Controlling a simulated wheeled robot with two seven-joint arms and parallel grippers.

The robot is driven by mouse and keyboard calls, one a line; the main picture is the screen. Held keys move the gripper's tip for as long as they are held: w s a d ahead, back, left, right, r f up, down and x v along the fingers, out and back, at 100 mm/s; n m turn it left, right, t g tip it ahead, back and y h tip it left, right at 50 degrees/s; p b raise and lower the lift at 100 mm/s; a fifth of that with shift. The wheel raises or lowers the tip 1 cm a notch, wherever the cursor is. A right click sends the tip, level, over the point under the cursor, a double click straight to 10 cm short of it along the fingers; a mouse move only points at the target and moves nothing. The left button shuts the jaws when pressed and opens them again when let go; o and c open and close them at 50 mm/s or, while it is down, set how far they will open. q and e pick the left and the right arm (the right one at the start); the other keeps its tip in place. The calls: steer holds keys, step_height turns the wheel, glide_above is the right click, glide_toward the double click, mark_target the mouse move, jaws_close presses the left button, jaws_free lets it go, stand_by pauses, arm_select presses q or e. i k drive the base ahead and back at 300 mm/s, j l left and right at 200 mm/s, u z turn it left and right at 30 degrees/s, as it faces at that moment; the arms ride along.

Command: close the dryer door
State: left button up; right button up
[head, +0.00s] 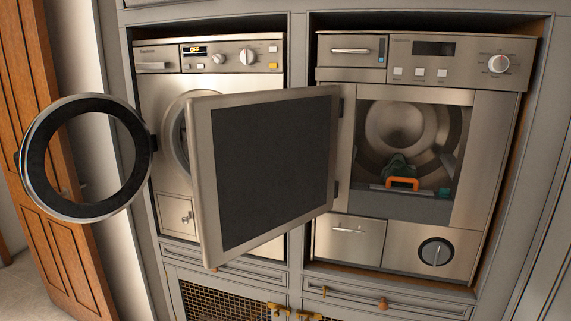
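Two steel machines stand side by side in grey cabinet bays. The right machine (463,150), which looks like the dryer, has a square door (270,165) with a dark panel. The door is hinged on the left side of its opening and stands wide open, swung out to the left across the front of the left machine. The dryer's drum opening (400,125) is exposed. The left machine (155,95) has a round glass door with a dark ring (30,165), also open and swung left. Neither of my grippers is in view.
An orange and dark green item (402,183) sits in the right machine's opening. Drawers and mesh cabinet doors with brass handles (280,309) are below. A wooden door (40,130) stands at the far left.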

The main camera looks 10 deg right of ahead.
mark_target(263, 163)
steer(key=i+z, duration=0.1)
steer(key=z, duration=0.35)
steer(key=j+z, duration=0.15)
steer(key=z, duration=0.3)
steer(key=i+j+z, duration=0.15)
steer(key=z, duration=0.35)
steer(key=i+j+z, duration=0.2)
steer(key=j+z, duration=0.25)
steer(key=j, duration=0.5)
steer(key=j+z, duration=0.45)
steer(key=j, duration=2.05)
steer(key=z, duration=0.05)
